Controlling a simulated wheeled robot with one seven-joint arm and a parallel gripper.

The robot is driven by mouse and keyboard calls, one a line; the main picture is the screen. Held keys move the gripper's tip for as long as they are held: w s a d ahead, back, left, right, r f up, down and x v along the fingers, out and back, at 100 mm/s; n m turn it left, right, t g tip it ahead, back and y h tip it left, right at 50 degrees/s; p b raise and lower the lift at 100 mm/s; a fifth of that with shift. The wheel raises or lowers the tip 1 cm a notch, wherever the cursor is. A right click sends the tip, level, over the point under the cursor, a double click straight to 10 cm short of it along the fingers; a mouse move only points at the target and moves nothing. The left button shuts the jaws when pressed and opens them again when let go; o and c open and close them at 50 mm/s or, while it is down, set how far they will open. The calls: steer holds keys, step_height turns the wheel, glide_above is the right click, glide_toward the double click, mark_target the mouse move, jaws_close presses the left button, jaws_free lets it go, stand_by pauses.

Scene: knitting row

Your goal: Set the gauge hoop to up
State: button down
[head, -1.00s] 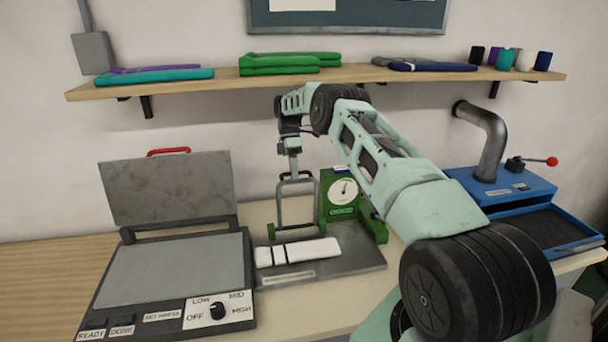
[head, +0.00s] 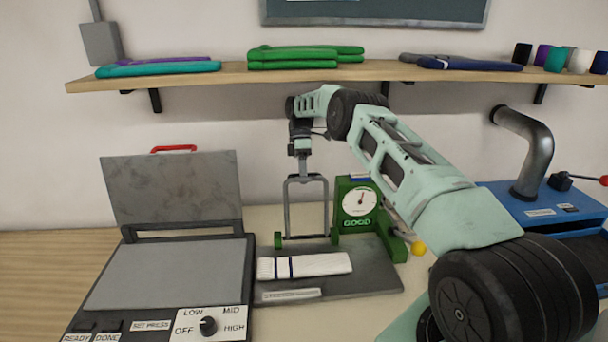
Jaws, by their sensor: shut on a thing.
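The gauge hoop (head: 288,208) is a grey metal frame pivoted between green blocks on a dark base plate (head: 372,276). It stands upright behind a white folded piece with dark blue stripes (head: 318,265). My gripper (head: 304,175) is above the hoop, shut on its top bar; the fingertips are small and hard to make out. The green gauge body (head: 356,222) with a round white dial and the word GOOD stands just right of the hoop. A yellow knob (head: 418,249) shows at its right, next to my arm.
An open press (head: 170,270) with a raised grey lid and red handle is at left. A wall shelf (head: 225,77) with folded knits runs above my arm. A blue machine (head: 545,205) with a grey pipe stands at right.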

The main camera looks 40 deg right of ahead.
steer(key=c, duration=2.1)
jaws_free()
steer(key=shift+w+d+f, duration=0.65)
steer(key=shift+c, duration=0.2)
steer(key=shift+o, duration=0.3)
steer(key=o, duration=0.8)
steer(key=shift+c, duration=0.2)
steer(key=shift+o, duration=0.6)
steer(key=shift+w+d+f, duration=0.1)
steer(key=shift+w+d, duration=0.05)
steer(key=shift+w, duration=0.05)
steer(key=shift+c, duration=0.3)
